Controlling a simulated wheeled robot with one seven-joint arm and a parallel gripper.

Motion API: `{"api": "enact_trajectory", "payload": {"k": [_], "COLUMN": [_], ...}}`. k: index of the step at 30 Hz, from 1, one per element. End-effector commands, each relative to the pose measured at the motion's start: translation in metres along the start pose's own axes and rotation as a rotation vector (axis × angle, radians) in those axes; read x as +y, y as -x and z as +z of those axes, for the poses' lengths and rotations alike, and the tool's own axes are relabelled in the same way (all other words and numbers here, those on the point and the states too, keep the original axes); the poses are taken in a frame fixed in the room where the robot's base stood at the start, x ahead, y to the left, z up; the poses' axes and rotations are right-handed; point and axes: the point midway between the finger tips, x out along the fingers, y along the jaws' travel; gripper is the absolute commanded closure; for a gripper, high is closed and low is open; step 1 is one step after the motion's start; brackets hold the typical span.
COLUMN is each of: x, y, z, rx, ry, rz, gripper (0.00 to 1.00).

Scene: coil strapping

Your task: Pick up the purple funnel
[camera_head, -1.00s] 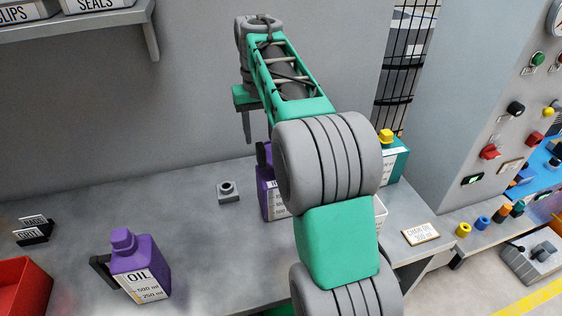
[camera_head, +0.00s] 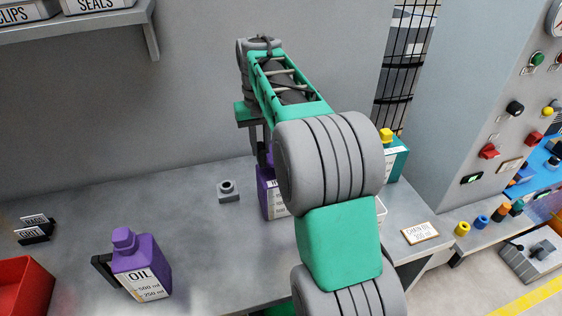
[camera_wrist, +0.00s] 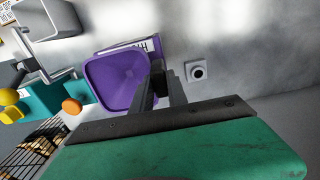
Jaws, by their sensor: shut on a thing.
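The purple funnel (camera_wrist: 115,80) shows in the wrist view as a wide square bowl with rounded corners, seen from above. A purple body with a white label (camera_head: 271,203) stands under my arm in the head view; its right side is hidden. My gripper (camera_wrist: 163,82) is at the funnel's right edge in the wrist view, its fingers shut on a dark handle-like part there. In the head view my gripper (camera_head: 263,145) is above the labelled purple body, and its fingertips are mostly hidden. I cannot tell whether the funnel is lifted.
A purple OIL jug (camera_head: 140,265) stands at the left front, near a red bin (camera_head: 22,285). A small grey block with a round socket (camera_head: 229,191) is left of my gripper. A teal bottle with a yellow cap (camera_head: 393,158) stands to the right. The bench middle is clear.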

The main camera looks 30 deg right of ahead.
Motion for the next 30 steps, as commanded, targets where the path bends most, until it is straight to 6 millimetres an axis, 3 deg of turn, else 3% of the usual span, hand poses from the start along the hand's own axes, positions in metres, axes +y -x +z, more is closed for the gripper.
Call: {"api": "enact_trajectory", "payload": {"k": [15, 20, 24, 30], "x": [0.000, 0.000, -0.001, -0.025], "y": [0.001, 0.010, 0.033, 0.087], "z": [0.000, -0.001, -0.001, 0.040], "rx": [0.001, 0.004, 0.005, 0.008], "ry": [0.000, 0.000, 0.000, 0.003], "rz": [0.000, 0.000, 0.000, -0.001], "gripper": [1.00, 1.00, 1.00, 1.00]}}
